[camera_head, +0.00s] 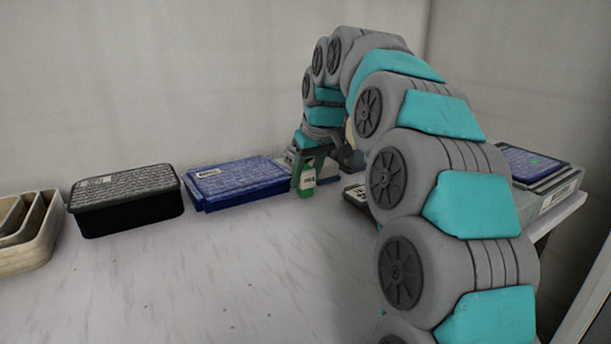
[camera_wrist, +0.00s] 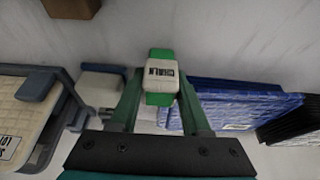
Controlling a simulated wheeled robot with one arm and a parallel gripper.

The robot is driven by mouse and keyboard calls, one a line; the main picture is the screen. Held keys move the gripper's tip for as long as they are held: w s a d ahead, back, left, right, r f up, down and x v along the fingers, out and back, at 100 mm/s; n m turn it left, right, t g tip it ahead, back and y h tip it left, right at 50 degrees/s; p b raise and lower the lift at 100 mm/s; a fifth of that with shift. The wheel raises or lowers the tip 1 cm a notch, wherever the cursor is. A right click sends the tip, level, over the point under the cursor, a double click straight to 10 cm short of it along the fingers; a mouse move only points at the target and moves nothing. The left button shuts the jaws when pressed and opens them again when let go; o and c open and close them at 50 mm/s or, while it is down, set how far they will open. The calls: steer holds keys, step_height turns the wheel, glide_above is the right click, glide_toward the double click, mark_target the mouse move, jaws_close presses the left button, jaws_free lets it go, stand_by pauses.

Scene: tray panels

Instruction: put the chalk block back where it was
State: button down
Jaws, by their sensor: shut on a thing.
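The chalk block (camera_wrist: 160,72) is green with a white middle band that carries a dark printed label, partly readable in the wrist view. My gripper (camera_wrist: 158,88) has green fingers and is shut on it. In the head view my gripper (camera_head: 304,166) points down and the chalk block (camera_head: 307,181) shows at its tips, near the right end of the blue tray (camera_head: 240,188). I cannot tell whether the block touches the table.
A black lidded box (camera_head: 127,214) and beige nested trays (camera_head: 38,248) stand to the left on the pale table (camera_head: 200,290). Stacked grey trays (camera_head: 560,190) are at the right edge. A cream-topped grey tray (camera_wrist: 22,110) shows in the wrist view. The front table is clear.

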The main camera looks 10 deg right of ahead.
steer(key=shift+f, duration=0.15)
steer(key=shift+c, duration=1.8)
jaws_free()
steer(key=v, duration=1.2)
